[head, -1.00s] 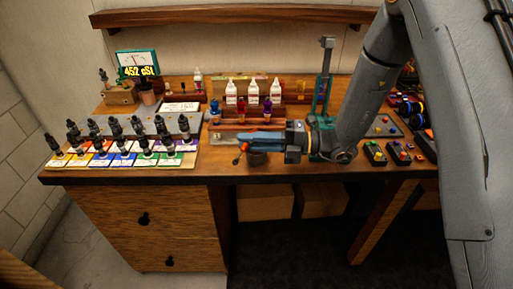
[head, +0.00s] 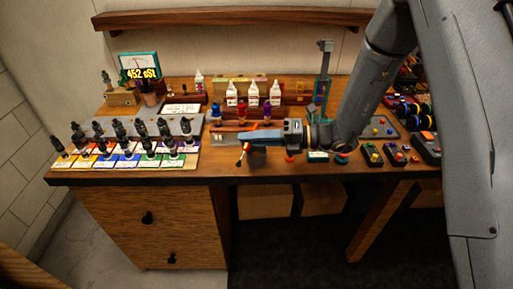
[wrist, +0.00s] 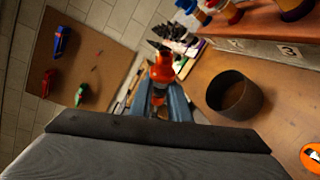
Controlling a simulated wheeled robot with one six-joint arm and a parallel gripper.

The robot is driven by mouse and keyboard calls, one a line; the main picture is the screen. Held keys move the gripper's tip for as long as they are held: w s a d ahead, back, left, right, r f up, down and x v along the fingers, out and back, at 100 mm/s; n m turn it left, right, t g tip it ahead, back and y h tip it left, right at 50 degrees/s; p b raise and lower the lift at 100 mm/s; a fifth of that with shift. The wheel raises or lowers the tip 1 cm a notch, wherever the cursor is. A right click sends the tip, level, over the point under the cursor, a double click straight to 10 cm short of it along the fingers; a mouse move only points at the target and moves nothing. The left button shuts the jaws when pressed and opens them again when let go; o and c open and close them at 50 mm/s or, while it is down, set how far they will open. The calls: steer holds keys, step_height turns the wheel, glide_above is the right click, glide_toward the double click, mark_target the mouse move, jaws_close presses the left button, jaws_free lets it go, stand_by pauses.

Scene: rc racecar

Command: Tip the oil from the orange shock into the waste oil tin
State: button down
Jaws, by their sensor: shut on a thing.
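My gripper (head: 248,141) is shut on the orange shock (wrist: 162,72), which shows between the blue fingers in the wrist view. In the head view the shock (head: 243,150) hangs tilted at the fingertips, its dark end pointing down and left over the bench. A dark, round, open tin (wrist: 233,96) stands on the bench beside the shock in the wrist view, apart from it. I take it as the waste oil tin. No oil flow is visible.
Bottles (head: 254,94) and small coloured shocks stand behind the gripper. A green stand (head: 323,85) rises behind my arm. Button boxes (head: 385,153) lie right. The display (head: 140,72) reads 452 cSt.

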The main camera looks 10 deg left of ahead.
mark_target(255, 127)
stand_by(0.3)
steer(key=shift+w+r+n+t+h+p, duration=0.3)
steer(key=shift+r+n+p, duration=0.3)
steer(key=shift+n, duration=0.3)
steer(key=shift+w+d+r+n+t+h, duration=0.15)
steer(key=shift+n+t, duration=0.1)
steer(key=shift+n, duration=0.2)
steer(key=shift+w+a+r+n+t+h, duration=0.15)
steer(key=shift+n+t, duration=0.1)
steer(key=shift+n, duration=0.2)
steer(key=shift+d, duration=0.1)
steer(key=shift+w+d+r+n+t+p, duration=0.1)
steer(key=shift+w+r+n+t+p, duration=0.3)
steer(key=shift+r+n, duration=0.4)
steer(key=shift+w+d+r+n+t+h, duration=0.1)
steer(key=shift+w+r+n+t+h, duration=0.25)
steer(key=shift+n, duration=0.35)
steer(key=shift+w+d+r+n+t+h+b, duration=0.1)
steer(key=shift+w+r+n+t+b, duration=0.2)
steer(key=shift+r+n, duration=0.2)
steer(key=shift+w+r+n+t+h+b, duration=0.15)
steer(key=shift+w+r+n+t+b, duration=0.15)
steer(key=shift+r+n, duration=0.2)
steer(key=shift+w+d+r+n+t+h+b, duration=0.1)
steer(key=shift+w+r+n+t+b, duration=0.15)
steer(key=shift+r+n, duration=0.2)
